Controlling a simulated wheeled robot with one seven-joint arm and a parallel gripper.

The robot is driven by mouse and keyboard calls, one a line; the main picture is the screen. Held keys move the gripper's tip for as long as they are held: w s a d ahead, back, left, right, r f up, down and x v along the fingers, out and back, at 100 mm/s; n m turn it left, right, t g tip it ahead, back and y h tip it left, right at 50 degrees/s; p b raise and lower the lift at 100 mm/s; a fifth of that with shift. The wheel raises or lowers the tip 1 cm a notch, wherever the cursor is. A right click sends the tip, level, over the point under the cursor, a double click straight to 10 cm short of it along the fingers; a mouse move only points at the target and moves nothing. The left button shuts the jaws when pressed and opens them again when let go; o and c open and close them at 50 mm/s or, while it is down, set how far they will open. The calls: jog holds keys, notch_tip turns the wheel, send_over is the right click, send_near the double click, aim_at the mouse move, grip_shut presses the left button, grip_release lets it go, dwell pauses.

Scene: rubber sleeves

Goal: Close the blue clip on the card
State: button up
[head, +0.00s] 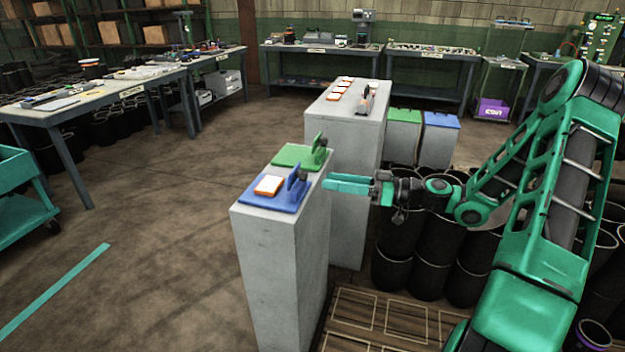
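The blue clip (276,201) lies on top of the nearer grey pedestal (275,265), with its dark jaw part (293,180) standing up at its right side. The card (269,185), white with an orange edge, lies on the blue clip's base. A green clip (302,157) sits just behind it on the same pedestal. My gripper (345,184) reaches in from the right, its green fingers pointing left, a little to the right of the blue clip and apart from it in the picture. Whether the fingers are open or shut is too small to tell.
A second grey pedestal (341,108) behind holds several cards and a dark device. Black bins (437,243) crowd below my arm, beside a wooden pallet (385,318). Worktables line the back and left. Floor left of the near pedestal is clear, with a teal stripe (58,288).

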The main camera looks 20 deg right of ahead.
jog(key=x, duration=0.7)
jog(key=shift+c, duration=0.4)
